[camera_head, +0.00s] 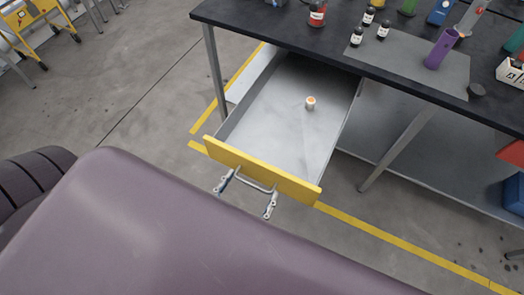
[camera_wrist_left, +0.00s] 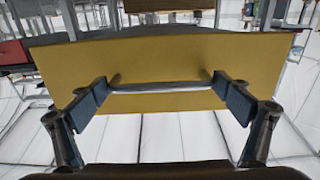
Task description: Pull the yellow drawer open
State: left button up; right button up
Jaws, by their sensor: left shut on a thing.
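The yellow drawer (camera_head: 262,170) is pulled well out from under the dark table, and its grey inside shows. A small white container with an orange top (camera_head: 311,103) stands in it. My left gripper (camera_head: 247,194) is at the drawer's front, its fingers at the two ends of the metal bar handle (camera_head: 254,183), shut on it. The left wrist view shows the yellow front (camera_wrist_left: 180,55) straight ahead and the handle (camera_wrist_left: 160,87) spanning between the two finger pads. My right gripper is not in view.
The dark table (camera_head: 290,35) carries several bottles, a purple cylinder (camera_head: 440,48) and a white box (camera_head: 510,72). Table legs (camera_head: 397,150) stand right of the drawer. Yellow floor lines run beneath. A yellow-framed object (camera_head: 38,22) stands far left.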

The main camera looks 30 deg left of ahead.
pick_arm(q)
jog(key=s, duration=0.3)
jog(key=shift+s, duration=0.35)
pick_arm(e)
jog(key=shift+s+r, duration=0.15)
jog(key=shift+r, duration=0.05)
pick_arm(q)
jog(key=o, duration=1.4)
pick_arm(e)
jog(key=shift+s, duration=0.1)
pick_arm(q)
jog(key=shift+s, duration=0.1)
jog(key=s, duration=1.1)
jog(key=shift+s+a, duration=0.15)
jog(key=shift+s, duration=0.25)
